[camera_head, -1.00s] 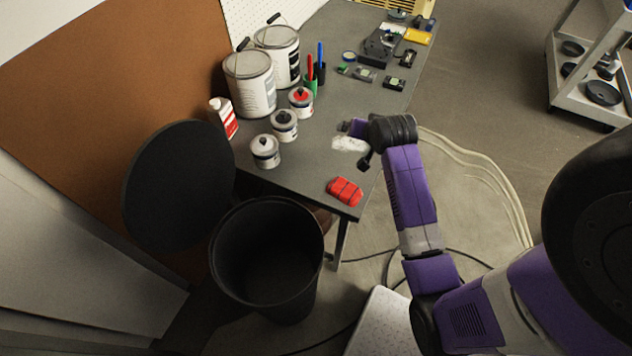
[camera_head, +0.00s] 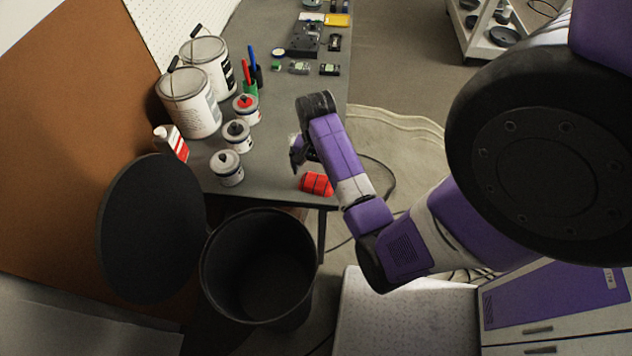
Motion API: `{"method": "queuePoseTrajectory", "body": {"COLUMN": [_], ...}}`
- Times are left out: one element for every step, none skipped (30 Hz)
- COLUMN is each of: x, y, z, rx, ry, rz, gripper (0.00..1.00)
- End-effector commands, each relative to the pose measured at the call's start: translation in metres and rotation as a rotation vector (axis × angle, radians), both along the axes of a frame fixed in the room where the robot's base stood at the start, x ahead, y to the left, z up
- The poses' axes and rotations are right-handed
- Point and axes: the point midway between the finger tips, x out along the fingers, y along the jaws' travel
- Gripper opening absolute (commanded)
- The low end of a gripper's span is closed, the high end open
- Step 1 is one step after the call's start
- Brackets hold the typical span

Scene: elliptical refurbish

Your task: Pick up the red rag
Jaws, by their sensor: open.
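The red rag (camera_head: 316,184) is a small folded bundle with dark bands. It lies near the front right corner of the dark grey table (camera_head: 262,187), partly covered by my arm on its right. My gripper (camera_head: 296,158) hangs above the table, just behind and slightly left of the rag in the picture. Its fingers are small and partly hidden by the wrist, and nothing shows between them. The rag and gripper look apart.
Three small cans (camera_head: 227,168) and a red-and-white bottle (camera_head: 171,143) stand left of my gripper. Two large paint cans (camera_head: 188,102) are behind them. A black open bin (camera_head: 259,265) stands before the table. A cart (camera_head: 490,38) is at the back right.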

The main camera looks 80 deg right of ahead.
Motion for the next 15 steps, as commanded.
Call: {"method": "queuePoseTrajectory", "body": {"x": [-0.002, -0.002, -0.002, -0.002, -0.002, -0.002, -0.002, -0.002, -0.002, -0.002, -0.002, -0.002, -0.002, -0.002, -0.002], "y": [0.0, 0.0, 0.0, 0.0, -0.001, 0.0, -0.001, -0.001, 0.0, 0.0, -0.001, -0.001, -0.001, -0.001, -0.001], "z": [-0.007, -0.012, -0.017, -0.022, -0.027, -0.032, -0.034, -0.037, -0.039, -0.04, -0.041, -0.041, -0.041, -0.041, -0.041], "rx": [0.003, 0.004, 0.003, 0.004, 0.002, 0.003, 0.002, 0.001, 0.002, 0.001, 0.001, 0.0, 0.0, 0.0, 0.0], "ry": [0.003, 0.004, 0.003, 0.003, 0.002, 0.002, 0.002, 0.001, 0.001, 0.001, 0.001, 0.0, 0.0, 0.0, 0.0], "rz": [-0.001, -0.001, -0.001, -0.001, 0.0, 0.0, 0.0, 0.0, 0.0, 0.0, 0.0, 0.0, 0.0, 0.001, 0.001], "gripper": [1.0, 1.0, 1.0, 1.0, 1.0, 1.0, 1.0, 1.0, 1.0, 1.0, 1.0, 1.0, 1.0, 1.0, 1.0]}}
